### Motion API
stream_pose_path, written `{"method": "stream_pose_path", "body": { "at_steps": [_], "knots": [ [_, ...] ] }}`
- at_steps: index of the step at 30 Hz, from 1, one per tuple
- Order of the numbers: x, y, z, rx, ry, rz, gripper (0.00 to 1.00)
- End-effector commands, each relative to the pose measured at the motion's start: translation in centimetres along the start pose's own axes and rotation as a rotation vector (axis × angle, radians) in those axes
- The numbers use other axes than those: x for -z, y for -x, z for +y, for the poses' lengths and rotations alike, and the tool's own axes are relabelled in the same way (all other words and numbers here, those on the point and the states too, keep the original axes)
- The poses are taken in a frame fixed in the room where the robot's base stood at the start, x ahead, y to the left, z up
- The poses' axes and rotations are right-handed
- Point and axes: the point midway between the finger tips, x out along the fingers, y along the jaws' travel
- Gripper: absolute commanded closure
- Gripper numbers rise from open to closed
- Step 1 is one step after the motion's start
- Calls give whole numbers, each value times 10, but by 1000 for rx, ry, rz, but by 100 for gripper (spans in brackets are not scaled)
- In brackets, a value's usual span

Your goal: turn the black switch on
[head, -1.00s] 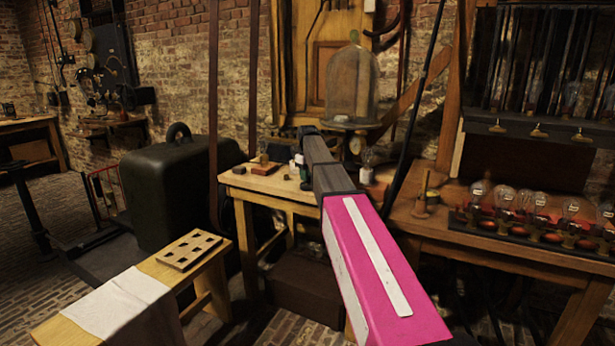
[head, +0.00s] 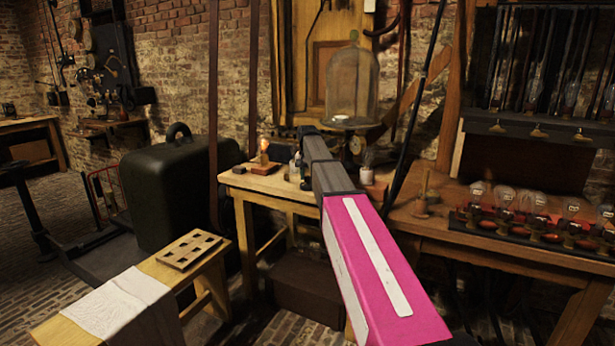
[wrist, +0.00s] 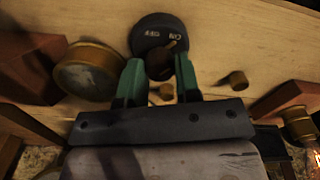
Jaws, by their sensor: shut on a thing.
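The black switch (wrist: 150,28) is a round dark disc marked ON and OFF, on the pale wooden table at the top of the wrist view. My gripper (wrist: 159,66) has green fingers, one on each side of the switch's dark knob (wrist: 166,58), and is shut on it. The knob is partly in shadow, so which mark it points to is unclear. In the head view my gripper (head: 305,178) is low over the small table (head: 245,184), and my arm hides most of the switch. A small bulb (head: 263,146) glows on a reddish block on that table.
A round brass gauge (wrist: 88,72) sits close left of my fingers, and a small brass post (wrist: 236,80) stands to their right. A glass dome (head: 352,84) stands behind my arm. Several bulbs line the right bench (head: 440,224).

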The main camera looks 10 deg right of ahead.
Motion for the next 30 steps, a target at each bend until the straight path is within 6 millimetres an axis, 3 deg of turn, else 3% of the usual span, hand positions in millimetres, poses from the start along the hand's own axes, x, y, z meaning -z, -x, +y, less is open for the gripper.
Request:
{"method": "stream_pose_path", "body": {
  "at_steps": [9, 24, 25, 27, 30],
  "knots": [
    [0, 0, 0, 0, -107, 0, 93],
    [0, 0, 0, 0, -126, 0, 93],
    [0, 0, 0, 0, -126, 0, 66],
    [0, 0, 0, 0, -126, 0, 44],
    [0, 0, 0, 0, -125, 0, 44]
  ]
}}
